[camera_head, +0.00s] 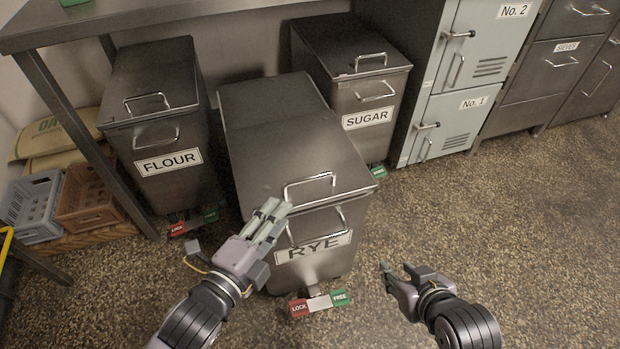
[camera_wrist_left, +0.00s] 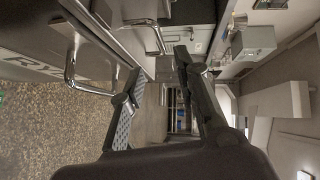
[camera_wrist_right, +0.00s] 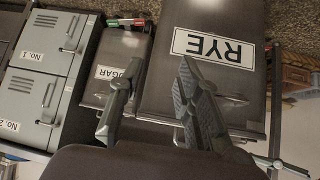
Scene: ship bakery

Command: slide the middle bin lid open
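The middle bin, labelled RYE (camera_head: 313,247), stands between the flour and sugar bins. Its dark lid (camera_head: 285,140) lies flat over the top and looks closed, with a metal handle (camera_head: 310,184) at the front edge. A second bar handle (camera_head: 315,229) is on the bin's front. My left gripper (camera_head: 270,211) is just left of the lid handle and looks empty. In the left wrist view its fingers (camera_wrist_left: 158,85) are apart, with two metal bars beyond and to the left. My right gripper (camera_head: 398,268) is low, right of the bin, open and empty; its fingers are apart in the right wrist view (camera_wrist_right: 150,78).
The flour bin (camera_head: 160,135) stands left and the sugar bin (camera_head: 350,85) behind right, both lidded. A red and green pedal (camera_head: 320,303) sits at the rye bin's foot. A metal table (camera_head: 130,14) overhangs at upper left. Floor (camera_head: 500,220) at right is clear.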

